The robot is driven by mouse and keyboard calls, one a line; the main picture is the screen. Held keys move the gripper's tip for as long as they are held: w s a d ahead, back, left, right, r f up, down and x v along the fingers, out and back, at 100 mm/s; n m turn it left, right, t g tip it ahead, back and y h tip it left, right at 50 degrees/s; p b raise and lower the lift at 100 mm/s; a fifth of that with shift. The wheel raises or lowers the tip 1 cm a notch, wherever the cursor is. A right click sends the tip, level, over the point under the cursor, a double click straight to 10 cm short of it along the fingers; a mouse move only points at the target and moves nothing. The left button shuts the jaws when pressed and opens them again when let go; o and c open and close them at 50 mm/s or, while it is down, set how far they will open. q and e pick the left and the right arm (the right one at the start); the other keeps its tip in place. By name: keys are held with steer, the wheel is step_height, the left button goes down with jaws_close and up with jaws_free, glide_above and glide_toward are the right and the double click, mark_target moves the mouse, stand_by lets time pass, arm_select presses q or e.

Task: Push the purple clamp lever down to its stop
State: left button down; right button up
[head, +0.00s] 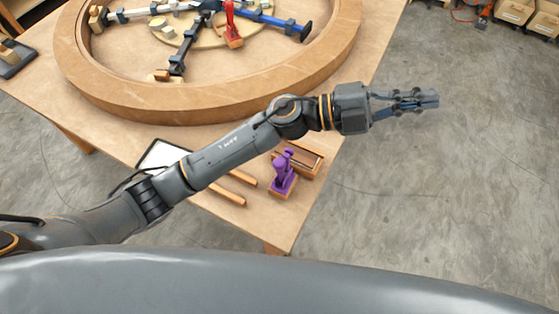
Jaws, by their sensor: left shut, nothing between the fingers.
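The purple clamp (283,172) stands on a small wooden block near the right front corner of the table. Its lever (287,156) points upward. My left gripper (430,99) is shut and empty, out past the table's right edge over the floor, to the right of and apart from the clamp. My left arm passes just above the clamp in the picture. My right gripper is not in view.
A large wooden ring (95,92) with a red clamp (231,25) inside it fills the back of the table (345,130). An open wooden box (300,160) stands behind the purple clamp. Wooden sticks (228,193) lie left of it. Cardboard boxes (515,10) sit on the floor far right.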

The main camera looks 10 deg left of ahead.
arm_select(q)
steer(key=s+a+f+m+g+y, duration=0.1)
steer(key=s+f+m+g+y, duration=0.25)
steer(key=f+m+y, duration=0.2)
steer(key=s+a+f+m+g+y, duration=0.2)
steer(key=s+f+m+g+y, duration=0.15)
steer(key=f+y, duration=0.3)
steer(key=w+a+f+t+y, duration=0.1)
steer(key=w+a+f+y, duration=0.1)
steer(key=w+a+y, duration=0.3)
steer(key=w+a+f+t+y, duration=0.2)
steer(key=w+a+y, duration=0.2)
steer(key=a, duration=0.9)
steer(key=shift+w+a+f+m+y+p, duration=0.2)
steer(key=shift+w+a+m+y+p, duration=0.15)
steer(key=shift+y, duration=0.45)
